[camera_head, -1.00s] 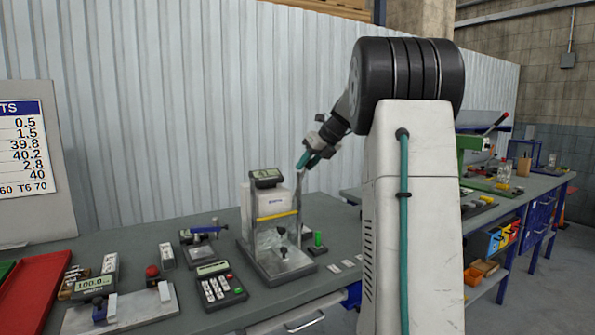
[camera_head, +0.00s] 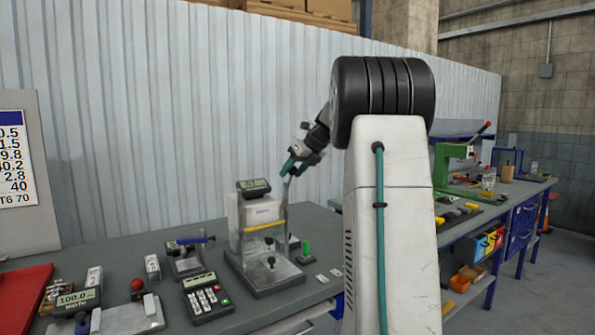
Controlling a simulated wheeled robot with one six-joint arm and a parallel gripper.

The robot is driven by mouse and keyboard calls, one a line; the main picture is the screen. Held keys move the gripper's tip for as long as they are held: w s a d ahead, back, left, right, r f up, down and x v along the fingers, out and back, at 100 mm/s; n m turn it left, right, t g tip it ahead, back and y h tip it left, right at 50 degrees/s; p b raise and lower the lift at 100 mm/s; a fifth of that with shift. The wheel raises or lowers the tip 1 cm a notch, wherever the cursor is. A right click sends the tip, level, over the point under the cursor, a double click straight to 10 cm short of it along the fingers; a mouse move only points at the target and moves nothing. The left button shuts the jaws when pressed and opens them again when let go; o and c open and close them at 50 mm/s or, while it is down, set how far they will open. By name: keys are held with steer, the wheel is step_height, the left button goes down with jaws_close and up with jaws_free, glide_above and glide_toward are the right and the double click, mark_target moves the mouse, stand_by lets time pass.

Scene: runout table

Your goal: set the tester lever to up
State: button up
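The tester (camera_head: 262,213) is a white machine with a small grey display on top, a yellow bar across its front and a clear guard over a dark base. It stands on the grey bench in the head view. A thin grey lever (camera_head: 285,192) seems to stand roughly upright at its right side, its upper end just under my gripper. My gripper (camera_head: 289,168), with teal fingers, is at the lever's upper end, above and right of the display. The fingers are too small to tell whether they touch or hold the lever.
A keypad box (camera_head: 206,298), a blue-handled clamp (camera_head: 187,258) and a red button (camera_head: 137,285) stand left of the tester. A corrugated wall (camera_head: 150,130) is behind the bench. A red tray (camera_head: 22,295) lies far left.

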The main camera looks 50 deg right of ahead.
steer(key=v, duration=0.7)
steer(key=shift+s+r, duration=0.25)
steer(key=shift+r, duration=0.1)
step_height(320, 180, down, 6)
steer(key=s+a+n+g, duration=0.2)
steer(key=s+n, duration=0.1)
steer(key=n, duration=0.4)
steer(key=s+a+f+n+g, duration=0.1)
steer(key=s+a+f+n, duration=0.1)
steer(key=a+n, duration=0.4)
steer(key=s+a+f+n+g, duration=0.2)
steer(key=s+a+n, duration=0.15)
steer(key=a, duration=0.45)
steer(key=s+a+f+n+g, duration=0.1)
steer(key=s+a+f+n, duration=0.15)
steer(key=a+n, duration=0.4)
steer(key=s+a+f+n, duration=0.4)
steer(key=s+a+n, duration=0.3)
steer(key=a, duration=0.3)
steer(key=s+a+f+n+h, duration=0.1)
steer(key=s+a+f+n, duration=0.3)
steer(key=s+a+n, duration=0.3)
steer(key=s+a, duration=0.2)
steer(key=a, duration=0.2)
steer(key=shift+a+g, duration=0.2)
steer(key=shift+g, duration=0.1)
